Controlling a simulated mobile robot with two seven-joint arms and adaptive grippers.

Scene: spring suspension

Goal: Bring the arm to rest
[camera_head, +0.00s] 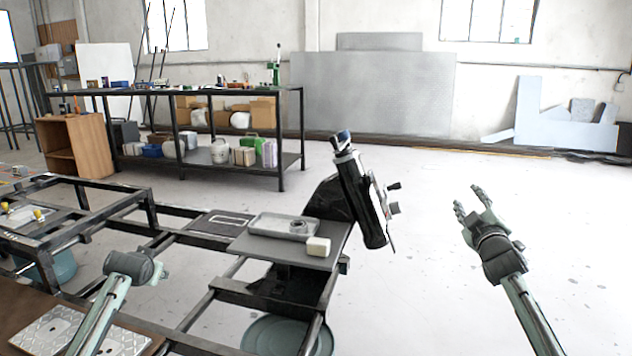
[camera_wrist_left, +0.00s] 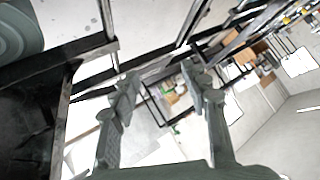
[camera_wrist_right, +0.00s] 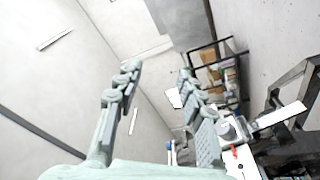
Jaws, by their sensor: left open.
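My right gripper (camera_head: 468,198) is open and empty, raised over the bare floor to the right of the workbench. In the right wrist view its two fingers (camera_wrist_right: 158,72) stand apart with nothing between them. My left gripper (camera_head: 160,270) is over the left part of the metal frame; its fingers are mostly hidden in the head view. In the left wrist view its fingers (camera_wrist_left: 162,75) are spread and empty. A black, tilted cylindrical unit (camera_head: 358,198) with a blue-tipped top stands at the bench's far right end, apart from both grippers.
A grey tray (camera_head: 262,224) with a small round part and a cream block (camera_head: 318,246) sit on the bench plate. A dark steel frame (camera_head: 222,292) spans the left. A shelf table (camera_head: 200,90) stands behind. The floor (camera_head: 560,210) on the right is clear.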

